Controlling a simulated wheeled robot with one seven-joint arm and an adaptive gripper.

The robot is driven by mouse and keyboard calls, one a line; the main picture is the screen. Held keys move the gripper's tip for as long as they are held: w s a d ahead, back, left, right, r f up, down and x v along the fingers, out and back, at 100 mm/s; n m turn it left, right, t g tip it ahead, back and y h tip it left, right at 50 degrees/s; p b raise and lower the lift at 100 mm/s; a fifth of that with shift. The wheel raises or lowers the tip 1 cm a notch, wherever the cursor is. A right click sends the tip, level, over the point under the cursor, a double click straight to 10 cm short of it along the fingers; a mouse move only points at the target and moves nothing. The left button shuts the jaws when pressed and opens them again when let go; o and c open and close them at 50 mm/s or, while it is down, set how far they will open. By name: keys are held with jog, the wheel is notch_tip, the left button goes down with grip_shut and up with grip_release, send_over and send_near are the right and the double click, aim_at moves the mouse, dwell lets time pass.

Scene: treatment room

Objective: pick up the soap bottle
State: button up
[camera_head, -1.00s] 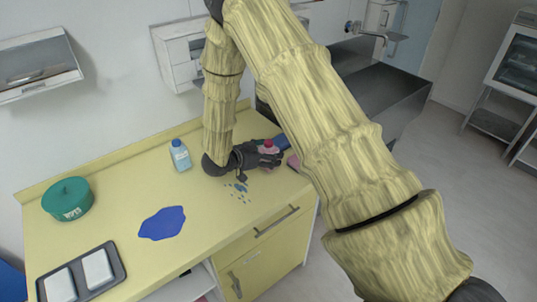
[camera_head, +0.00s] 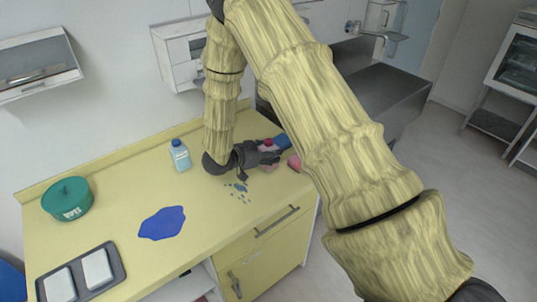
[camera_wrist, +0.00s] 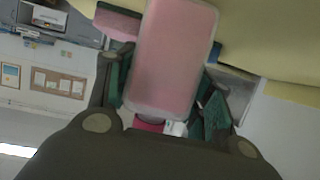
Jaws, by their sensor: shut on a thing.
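The soap bottle is pink with a red cap (camera_head: 267,142) and is near the right end of the yellow counter (camera_head: 110,190). My gripper (camera_head: 268,156) is shut on it from the left, and its dark fingers partly hide the body. In the wrist view the pink bottle body (camera_wrist: 175,55) fills the space between the two fingers (camera_wrist: 163,95), with the red cap low in the picture. I cannot tell whether its base touches the counter.
A blue-capped bottle (camera_head: 180,156) stands left of my gripper. A blue item (camera_head: 282,141) and a pink item (camera_head: 294,162) lie close on the right. A green tin (camera_head: 68,199), blue patch (camera_head: 162,223) and grey tray (camera_head: 115,262) are further left. Small blue bits lie in front.

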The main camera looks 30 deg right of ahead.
jog(key=shift+r+b, duration=0.4)
jog(key=shift+r, duration=0.3)
jog(key=shift+s+a+r+b, duration=0.15)
jog(key=shift+a+r+b, duration=0.2)
jog(key=shift+r+b, duration=0.3)
jog(key=s+a+r+b, duration=0.1)
jog(key=s+a+b, duration=0.1)
jog(key=s+a, duration=0.2)
jog(key=s+a+b, duration=0.1)
jog(key=s+a, duration=0.3)
jog(key=a, duration=0.4)
jog(key=shift+s+a+r+b, duration=0.25)
jog(key=shift+a+r+b, duration=0.1)
jog(key=shift+a+r, duration=0.05)
